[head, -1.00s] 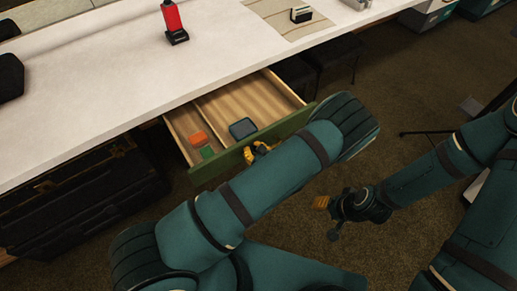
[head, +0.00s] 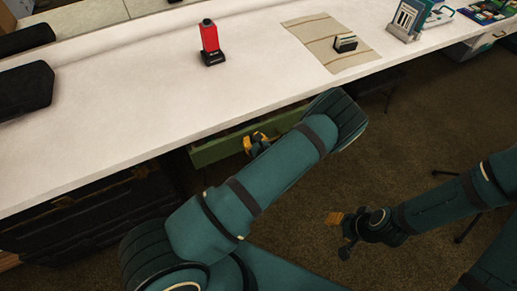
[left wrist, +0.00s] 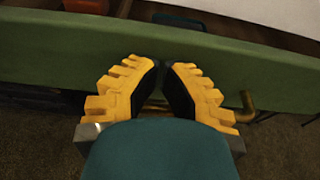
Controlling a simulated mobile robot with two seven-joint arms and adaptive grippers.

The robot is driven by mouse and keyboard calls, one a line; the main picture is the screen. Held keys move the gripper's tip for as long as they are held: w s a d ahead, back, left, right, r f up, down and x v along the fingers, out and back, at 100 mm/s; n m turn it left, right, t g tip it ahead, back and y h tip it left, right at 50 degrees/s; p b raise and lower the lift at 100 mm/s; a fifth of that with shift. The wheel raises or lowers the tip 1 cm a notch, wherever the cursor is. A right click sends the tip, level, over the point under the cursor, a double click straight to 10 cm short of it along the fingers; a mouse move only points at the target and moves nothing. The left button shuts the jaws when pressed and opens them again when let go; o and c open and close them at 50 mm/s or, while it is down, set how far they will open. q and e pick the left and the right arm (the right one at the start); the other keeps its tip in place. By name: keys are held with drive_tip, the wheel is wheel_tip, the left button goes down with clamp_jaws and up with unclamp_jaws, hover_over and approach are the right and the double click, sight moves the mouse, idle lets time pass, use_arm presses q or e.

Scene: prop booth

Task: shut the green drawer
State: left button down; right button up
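The white counter (head: 120,110) carries a red device (head: 210,40), a striped mat (head: 315,35) with a small black holder (head: 344,43), and a dark pad (head: 25,88). Black cases (head: 95,210) stand below at left. Carpet is open in front.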

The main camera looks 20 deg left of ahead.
sight(243, 124)
use_arm(q)
drive_tip(key=w+a, duration=0.1)
drive_tip(key=a, duration=0.1)
drive_tip(key=w+a, duration=0.3)
drive_tip(key=a, duration=0.1)
drive_tip(key=shift+w, duration=0.3)
drive_tip(key=shift+w+a, duration=0.1)
drive_tip(key=shift+w, duration=0.05)
use_arm(e)
drive_tip(key=shift+f, duration=0.3)
use_arm(q)
drive_tip(key=shift+r, duration=0.1)
